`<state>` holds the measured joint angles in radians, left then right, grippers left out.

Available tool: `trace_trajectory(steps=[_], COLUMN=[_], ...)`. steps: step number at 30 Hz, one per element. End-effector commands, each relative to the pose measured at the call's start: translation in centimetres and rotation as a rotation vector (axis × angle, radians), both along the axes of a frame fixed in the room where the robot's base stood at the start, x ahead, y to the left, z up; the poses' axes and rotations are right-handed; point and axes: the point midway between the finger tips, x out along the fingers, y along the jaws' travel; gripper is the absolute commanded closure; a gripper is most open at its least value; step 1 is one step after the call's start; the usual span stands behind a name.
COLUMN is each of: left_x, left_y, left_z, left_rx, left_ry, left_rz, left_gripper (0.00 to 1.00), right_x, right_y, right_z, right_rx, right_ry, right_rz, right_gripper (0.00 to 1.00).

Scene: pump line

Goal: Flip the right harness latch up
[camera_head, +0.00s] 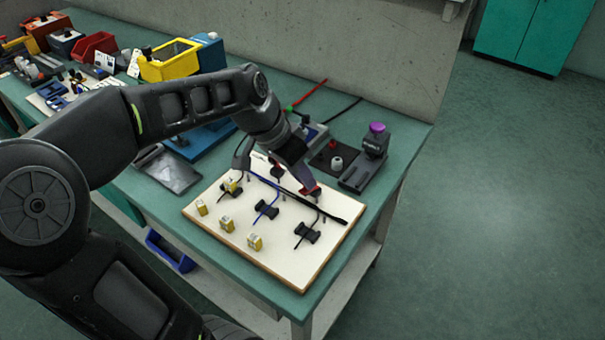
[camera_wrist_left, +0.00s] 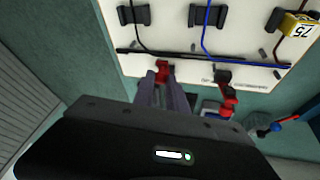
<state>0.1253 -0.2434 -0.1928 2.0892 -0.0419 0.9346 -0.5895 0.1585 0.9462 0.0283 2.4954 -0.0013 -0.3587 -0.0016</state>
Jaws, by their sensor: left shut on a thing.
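The cream harness board (camera_head: 219,252) lies on the green bench, with cables running over it. The right harness latch (camera_head: 312,193) is a small red piece near the board's right back edge. My left gripper (camera_head: 304,183) reaches down to it from the back and is shut on it. In the left wrist view the red latch (camera_wrist_left: 162,68) shows at the tips of my left gripper (camera_wrist_left: 161,80). The fingers hide part of it, so its exact angle is unclear. The other red latch (camera_wrist_left: 229,97) stands apart beside the gripper; it also shows in the head view (camera_head: 277,171). My right gripper is out of view.
A black cable bundle (camera_head: 325,211) crosses the board in front of the latches. A dark device with a purple knob (camera_head: 376,129) stands behind. The bench's right edge is close to the board.

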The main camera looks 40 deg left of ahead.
Motion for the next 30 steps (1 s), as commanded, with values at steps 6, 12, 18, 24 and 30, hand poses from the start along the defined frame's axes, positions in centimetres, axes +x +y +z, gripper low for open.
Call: trace_trajectory(steps=[6,12,18,24,30], left_x=[0.0,0.0,0.3,0.9,2.0], left_y=[0.0,0.0,0.0,0.0,0.0], left_z=[0.0,0.1,0.5,1.2,1.8], left_rx=[0.0,0.0,0.0,-0.002,-0.005], left_ry=[0.0,0.002,0.037,0.128,0.27], left_rz=[0.0,0.001,-0.002,-0.002,-0.002], left_gripper=[1.0,1.0,1.0,1.0,1.0], right_x=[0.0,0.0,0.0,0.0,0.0], right_y=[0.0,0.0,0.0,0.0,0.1], right_z=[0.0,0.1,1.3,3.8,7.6], right_rx=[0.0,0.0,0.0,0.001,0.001], right_ry=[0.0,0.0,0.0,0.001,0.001], right_rz=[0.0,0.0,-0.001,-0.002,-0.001], right_gripper=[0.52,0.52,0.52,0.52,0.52])
